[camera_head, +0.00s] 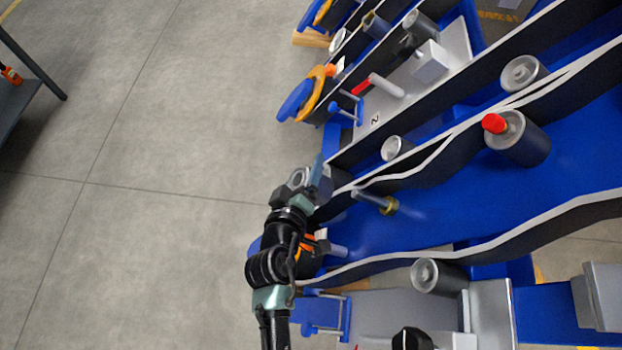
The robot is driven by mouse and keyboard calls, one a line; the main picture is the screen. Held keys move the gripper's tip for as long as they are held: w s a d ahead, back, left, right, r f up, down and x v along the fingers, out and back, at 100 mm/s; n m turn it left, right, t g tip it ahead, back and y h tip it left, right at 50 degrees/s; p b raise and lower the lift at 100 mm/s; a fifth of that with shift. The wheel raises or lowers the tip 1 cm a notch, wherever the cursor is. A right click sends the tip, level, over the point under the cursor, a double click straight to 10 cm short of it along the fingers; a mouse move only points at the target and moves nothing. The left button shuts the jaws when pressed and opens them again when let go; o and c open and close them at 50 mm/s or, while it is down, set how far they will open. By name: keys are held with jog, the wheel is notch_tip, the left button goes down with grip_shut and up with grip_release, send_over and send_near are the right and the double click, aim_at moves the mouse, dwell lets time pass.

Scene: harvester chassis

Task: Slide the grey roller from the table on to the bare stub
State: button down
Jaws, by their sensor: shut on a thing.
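My gripper (309,186) is left of the blue chassis, near its left edge, in the head view. It is shut on the grey roller (298,178), whose ring-shaped end shows beside the fingers. The fingers hide part of the roller. A thin bare stub (370,198) with a brass-coloured collar sticks out from the chassis, to the right of my gripper. The held roller is apart from this stub. The table is not clearly seen in this view.
Other grey rollers sit along the chassis, including one at centre (398,148), one with a red cap (520,145) and one lower down (438,276). Dark belts with white edges (440,160) run between them. The floor at left (150,180) is clear.

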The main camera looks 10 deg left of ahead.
aim_at(353, 193)
jog(key=w+f+h+b, duration=0.1)
jog(key=b, duration=0.2)
jog(key=w+f+n+h+b, duration=0.1)
jog(key=w+b, duration=0.1)
jog(key=b, duration=0.1)
jog(key=shift+d, duration=0.4)
jog(key=shift+s, duration=0.1)
jog(key=shift+d+f, duration=0.4)
jog(key=shift+d, duration=0.35)
jog(key=shift+d+f, duration=0.45)
jog(key=shift+d, duration=0.25)
jog(key=shift+d+f, duration=0.4)
jog(key=shift+d, duration=0.35)
jog(key=shift+d+f, duration=0.1)
jog(key=shift+d+f, duration=0.55)
jog(key=shift+d, duration=0.45)
jog(key=shift+d+f, duration=0.55)
jog(key=shift+d, duration=0.4)
jog(key=shift+d+f, duration=0.55)
jog(key=shift+d, duration=0.45)
grip_release()
jog(key=shift+h, duration=0.3)
jog(key=shift+s+f, duration=0.1)
